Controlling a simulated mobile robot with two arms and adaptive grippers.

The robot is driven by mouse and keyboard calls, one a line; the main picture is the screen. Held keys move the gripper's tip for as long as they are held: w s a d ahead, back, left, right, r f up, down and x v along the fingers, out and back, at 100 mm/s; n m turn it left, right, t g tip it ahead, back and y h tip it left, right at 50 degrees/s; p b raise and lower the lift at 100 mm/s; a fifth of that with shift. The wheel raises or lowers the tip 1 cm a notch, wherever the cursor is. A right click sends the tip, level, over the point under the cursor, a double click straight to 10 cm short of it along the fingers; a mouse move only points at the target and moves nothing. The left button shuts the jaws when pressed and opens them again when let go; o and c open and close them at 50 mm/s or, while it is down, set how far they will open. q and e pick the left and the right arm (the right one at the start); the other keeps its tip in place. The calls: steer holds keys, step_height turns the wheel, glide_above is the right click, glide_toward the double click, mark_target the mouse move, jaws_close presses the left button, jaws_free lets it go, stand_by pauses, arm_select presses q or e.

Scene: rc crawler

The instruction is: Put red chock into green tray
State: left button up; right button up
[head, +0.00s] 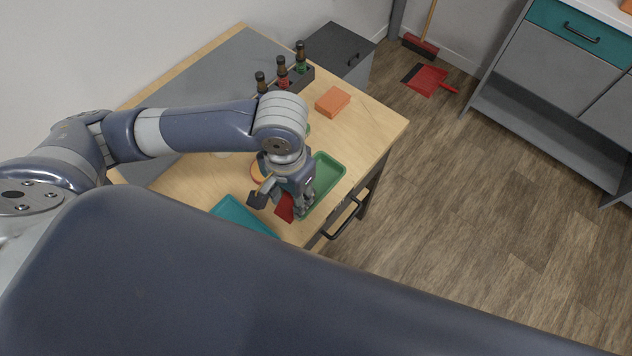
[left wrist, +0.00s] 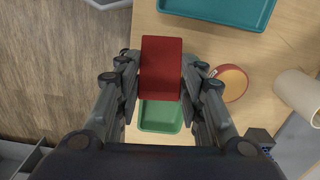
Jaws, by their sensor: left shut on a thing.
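The red chock (head: 284,208) is held between the fingers of my left gripper (head: 291,200), above the table near its front edge. In the left wrist view the chock (left wrist: 160,62) sits between both fingers of the left gripper (left wrist: 160,82). The green tray (head: 329,174) lies on the table just right of the gripper, partly hidden by it. In the left wrist view the tray (left wrist: 160,117) shows partly behind the chock. My right gripper is not in view.
A teal tray (head: 235,215) lies left of the gripper. A round reddish-orange item (left wrist: 231,83) and a pale cylinder (left wrist: 298,95) are close by. An orange block (head: 332,101) and a rack of bottles (head: 297,82) stand farther back. A drawer handle (head: 343,219) projects at the front.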

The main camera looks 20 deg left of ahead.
arm_select(q)
steer(key=shift+m, duration=0.4)
steer(key=s+f, duration=0.1)
steer(key=s+d+f, duration=0.1)
steer(key=shift+s+d+f, duration=0.1)
steer(key=shift+s+f, duration=0.2)
steer(key=shift+f, duration=0.1)
steer(key=shift+w+f, duration=0.2)
steer(key=shift+w, duration=0.35)
steer(key=p, duration=0.2)
glide_above(323, 176)
steer(key=shift+s+f, duration=0.25)
steer(key=shift+f, duration=0.45)
steer(key=shift+w, duration=0.25)
steer(key=shift+f, duration=0.25)
step_height(323, 176, down, 2)
steer(key=shift+f, duration=0.6)
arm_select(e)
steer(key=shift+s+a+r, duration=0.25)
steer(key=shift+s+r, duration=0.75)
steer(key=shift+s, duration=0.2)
